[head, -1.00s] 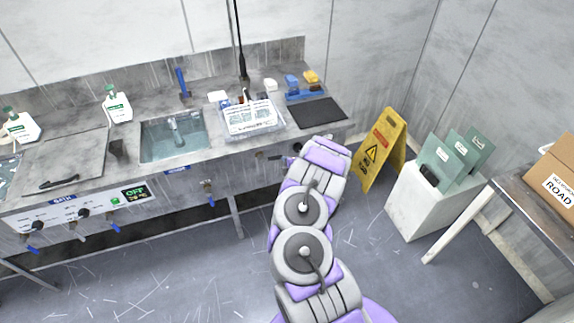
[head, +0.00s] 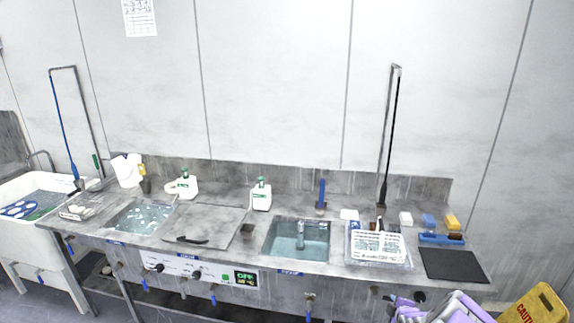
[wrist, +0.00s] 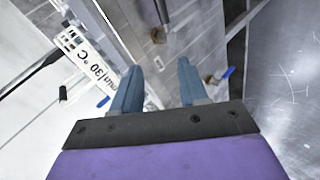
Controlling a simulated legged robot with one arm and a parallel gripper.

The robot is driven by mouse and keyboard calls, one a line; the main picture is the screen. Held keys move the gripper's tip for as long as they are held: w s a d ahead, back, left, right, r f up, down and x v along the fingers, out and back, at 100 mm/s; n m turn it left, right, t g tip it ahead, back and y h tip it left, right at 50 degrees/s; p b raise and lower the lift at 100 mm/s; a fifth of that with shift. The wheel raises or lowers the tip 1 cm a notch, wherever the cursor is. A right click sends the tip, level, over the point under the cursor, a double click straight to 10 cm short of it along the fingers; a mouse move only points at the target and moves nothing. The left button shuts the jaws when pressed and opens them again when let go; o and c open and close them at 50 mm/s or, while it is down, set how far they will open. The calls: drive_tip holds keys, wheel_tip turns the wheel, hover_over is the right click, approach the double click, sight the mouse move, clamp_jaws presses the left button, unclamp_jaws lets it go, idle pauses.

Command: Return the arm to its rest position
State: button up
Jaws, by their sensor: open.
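My gripper (wrist: 158,85) shows in the wrist view with its two blue fingers spread apart and nothing between them. It is open and empty, in front of the steel counter's lower front. In the head view only a purple and grey part of my arm shows at the bottom right, beside the counter's right end. The fingers cannot be made out there.
A steel counter (head: 225,215) with sinks runs across the head view. Taps with blue handles stick out from its front. A yellow caution sign (head: 540,308) stands at the bottom right.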

drive_tip(key=a+r+m+g+y, duration=0.2)
drive_tip(key=a+r+m, duration=0.1)
drive_tip(key=a+r, duration=0.95)
drive_tip(key=s+a+r+m+g+b, duration=0.1)
drive_tip(key=s+a+r+m+g, duration=0.15)
drive_tip(key=s+a+r, duration=0.6)
drive_tip(key=s+a+r+m+g, duration=0.2)
drive_tip(key=s+r, duration=0.1)
drive_tip(key=s, duration=1.1)
drive_tip(key=s+a+r+m+g+b, duration=0.1)
drive_tip(key=s+a+r+m+g, duration=0.1)
drive_tip(key=s, duration=1.2)
drive_tip(key=s+a+r+m+g, duration=0.2)
drive_tip(key=s+r+m+g, duration=0.2)
drive_tip(key=s, duration=1)
drive_tip(key=shift+a+r+h, duration=0.25)
drive_tip(key=shift+r+h, duration=0.05)
drive_tip(key=shift+h, duration=0.1)
